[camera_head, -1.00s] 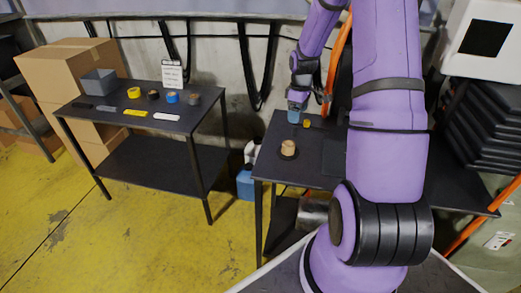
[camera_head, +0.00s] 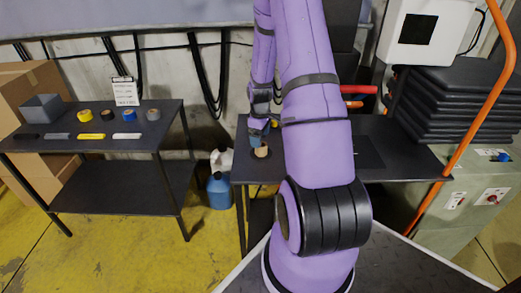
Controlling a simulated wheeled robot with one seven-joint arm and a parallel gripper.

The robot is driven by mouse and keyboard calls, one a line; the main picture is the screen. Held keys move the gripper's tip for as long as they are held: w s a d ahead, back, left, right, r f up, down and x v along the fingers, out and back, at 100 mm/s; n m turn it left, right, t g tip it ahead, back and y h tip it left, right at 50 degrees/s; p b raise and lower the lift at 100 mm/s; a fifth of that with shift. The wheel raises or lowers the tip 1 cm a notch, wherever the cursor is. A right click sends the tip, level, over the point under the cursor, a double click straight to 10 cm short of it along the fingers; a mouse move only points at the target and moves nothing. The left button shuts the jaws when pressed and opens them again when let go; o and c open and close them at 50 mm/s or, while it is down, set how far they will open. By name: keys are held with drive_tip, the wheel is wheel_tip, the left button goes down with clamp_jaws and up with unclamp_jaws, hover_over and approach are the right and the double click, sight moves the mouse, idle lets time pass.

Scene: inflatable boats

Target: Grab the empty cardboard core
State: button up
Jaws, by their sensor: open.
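A short tan cylinder (camera_head: 262,151), which looks like the cardboard core, stands upright on the dark right-hand table (camera_head: 395,172). Whether it is hollow is too small to tell. My gripper (camera_head: 258,136) points down just above and behind it, partly in line with it from this view. Its jaws are open; a blue part shows at their tips. I cannot tell whether the fingers touch or surround the cylinder. A small yellow thing (camera_head: 274,123) shows close beside the gripper. My purple arm hides much of the right-hand table.
The left table (camera_head: 60,144) holds a grey bin (camera_head: 42,108), several tape rolls (camera_head: 129,115), flat tools and a sign (camera_head: 125,91). A blue jug (camera_head: 219,191) stands between the tables. Black stacked cases (camera_head: 450,108) and an orange pipe (camera_head: 475,110) are at right.

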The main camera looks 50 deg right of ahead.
sight(261, 149)
drive_tip(key=shift+f, duration=2.4)
drive_tip(key=shift+c, duration=0.2)
drive_tip(key=c, duration=1)
